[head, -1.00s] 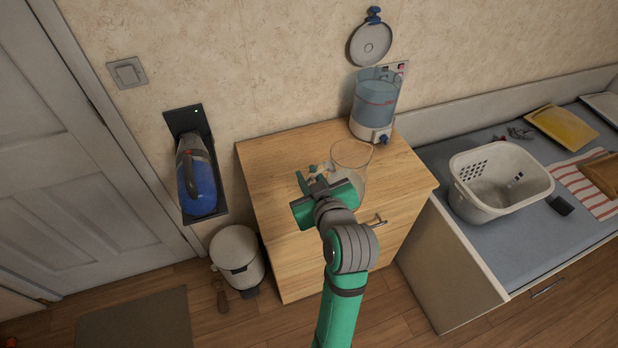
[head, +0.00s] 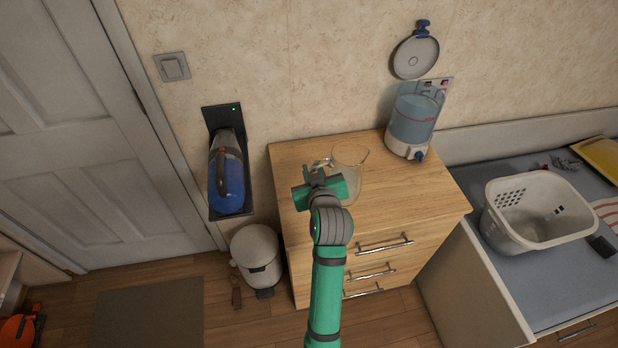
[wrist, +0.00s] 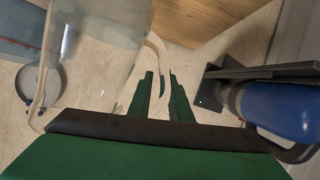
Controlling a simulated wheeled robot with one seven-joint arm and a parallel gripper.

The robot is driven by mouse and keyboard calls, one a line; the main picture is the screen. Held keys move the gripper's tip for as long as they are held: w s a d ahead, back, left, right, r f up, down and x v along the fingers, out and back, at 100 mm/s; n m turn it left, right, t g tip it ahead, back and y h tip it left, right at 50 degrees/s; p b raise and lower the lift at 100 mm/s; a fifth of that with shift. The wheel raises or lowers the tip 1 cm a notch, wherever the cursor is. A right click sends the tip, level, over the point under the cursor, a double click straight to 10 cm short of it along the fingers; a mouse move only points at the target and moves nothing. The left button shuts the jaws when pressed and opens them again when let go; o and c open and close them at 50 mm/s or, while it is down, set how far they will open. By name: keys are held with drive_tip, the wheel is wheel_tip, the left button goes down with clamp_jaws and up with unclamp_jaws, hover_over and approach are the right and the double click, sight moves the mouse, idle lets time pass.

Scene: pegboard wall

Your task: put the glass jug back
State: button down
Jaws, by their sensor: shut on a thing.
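The glass jug (head: 351,180) is clear and hard to see against the wood. In the head view it is over the left part of the dresser top; I cannot tell whether its base touches. My gripper (head: 322,170) is at the jug's left side, partly hiding it. In the wrist view my gripper (wrist: 162,92) is shut on the jug's curved handle, and the jug's clear body (wrist: 102,75) fills the upper left.
A wooden dresser (head: 420,195) stands against the wall. A blue water dispenser (head: 412,120) is on its back right, below a round lid (head: 415,58) on the wall. A blue handheld vacuum (head: 228,180) hangs at left, above a bin (head: 256,255). A white basket (head: 530,225) is right.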

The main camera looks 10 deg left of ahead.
drive_tip(key=shift+w+a+f, duration=0.2)
drive_tip(key=shift+w+f, duration=0.1)
drive_tip(key=shift+f, duration=0.6)
drive_tip(key=shift+w+a+f, duration=0.2)
drive_tip(key=shift+w+f, duration=0.1)
drive_tip(key=shift+f, duration=0.65)
drive_tip(key=shift+w+a+f, duration=0.2)
drive_tip(key=shift+w+f, duration=0.1)
drive_tip(key=shift+f, duration=0.7)
drive_tip(key=c, duration=1.6)
unclamp_jaws()
drive_tip(key=shift+f, duration=0.1)
